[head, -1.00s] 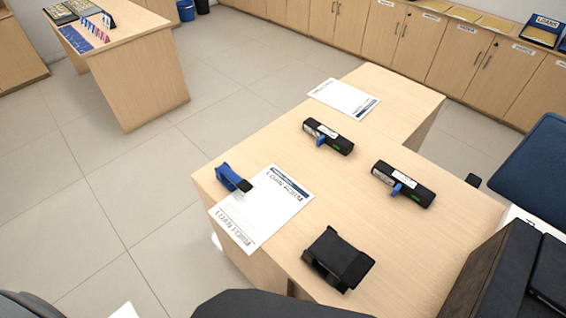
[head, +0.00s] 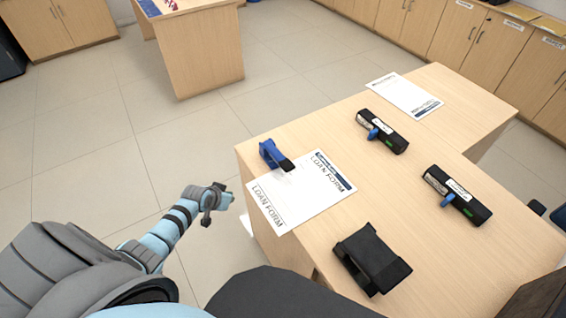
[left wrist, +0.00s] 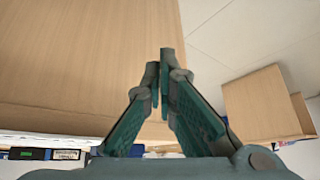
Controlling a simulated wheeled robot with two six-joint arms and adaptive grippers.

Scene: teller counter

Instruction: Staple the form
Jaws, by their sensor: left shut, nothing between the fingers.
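The loan form (head: 302,188) lies flat on the wooden counter, near its left edge. A blue and black stapler (head: 275,154) rests at the form's upper left edge, its black end over the paper. My left gripper (head: 228,198) is beyond the counter's left edge, apart from the form and stapler. In the left wrist view its two fingers (left wrist: 164,85) meet at the tips with nothing between them. My right gripper is in neither view.
Two black devices with blue levers (head: 381,131) (head: 457,194) lie on the counter (head: 340,130). A black holder (head: 371,259) stands near the front. Another paper (head: 404,95) lies at the back. Cabinets (head: 440,40) line the far wall. Floor left of the counter is clear.

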